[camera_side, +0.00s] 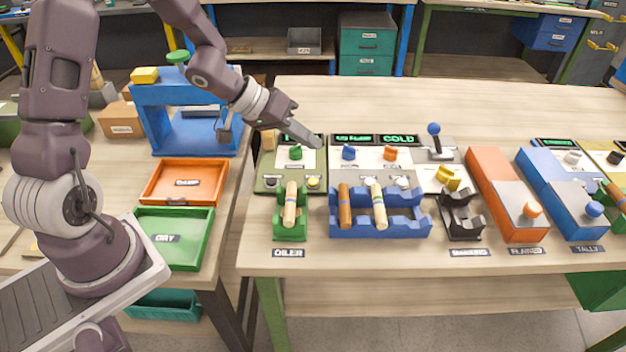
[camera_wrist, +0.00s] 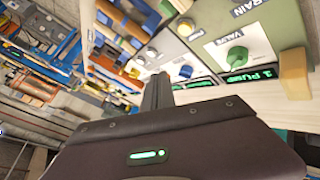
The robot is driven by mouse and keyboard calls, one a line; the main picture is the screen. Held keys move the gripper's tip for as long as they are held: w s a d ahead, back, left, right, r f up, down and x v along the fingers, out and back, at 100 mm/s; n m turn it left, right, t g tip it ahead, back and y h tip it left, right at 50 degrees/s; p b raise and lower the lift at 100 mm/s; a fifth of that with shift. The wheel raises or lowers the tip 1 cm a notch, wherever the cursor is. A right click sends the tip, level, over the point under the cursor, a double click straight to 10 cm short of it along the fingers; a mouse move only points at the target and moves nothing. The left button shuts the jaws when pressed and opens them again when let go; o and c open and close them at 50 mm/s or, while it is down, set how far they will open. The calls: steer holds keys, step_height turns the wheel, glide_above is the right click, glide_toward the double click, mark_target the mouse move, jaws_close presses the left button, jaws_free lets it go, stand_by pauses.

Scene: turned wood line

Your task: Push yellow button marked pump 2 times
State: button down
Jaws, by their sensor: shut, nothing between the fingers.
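The yellow button (camera_side: 313,183) is at the front right of the green-and-white oiler panel in the side view. In the wrist view a yellow button (camera_wrist: 185,28) shows near the top, beside the green knob's panel; its pump label is not readable. My gripper (camera_side: 316,144) is shut and empty, its fingertips above the back of the oiler panel near the display. It is behind the button and apart from it. The shut fingers (camera_wrist: 157,93) also show in the wrist view. The panel's display (camera_wrist: 252,77) seems to read 1 PUMP.
A green knob (camera_side: 296,153) is close to my fingertips. A green holder (camera_side: 290,230) with a wooden piece stands in front of the panel. The blue rack (camera_side: 385,228) and a blue knob (camera_side: 348,152) are to the right. Table behind the panels is clear.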

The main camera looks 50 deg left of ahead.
mark_target(308, 181)
step_height(308, 181, down, 8)
steer(key=shift+r, duration=0.25)
stand_by(2.0)
steer(key=shift+f, duration=0.4)
steer(key=shift+f, duration=0.4)
stand_by(0.4)
steer(key=shift+r, duration=0.8)
steer(key=shift+r, duration=2.55)
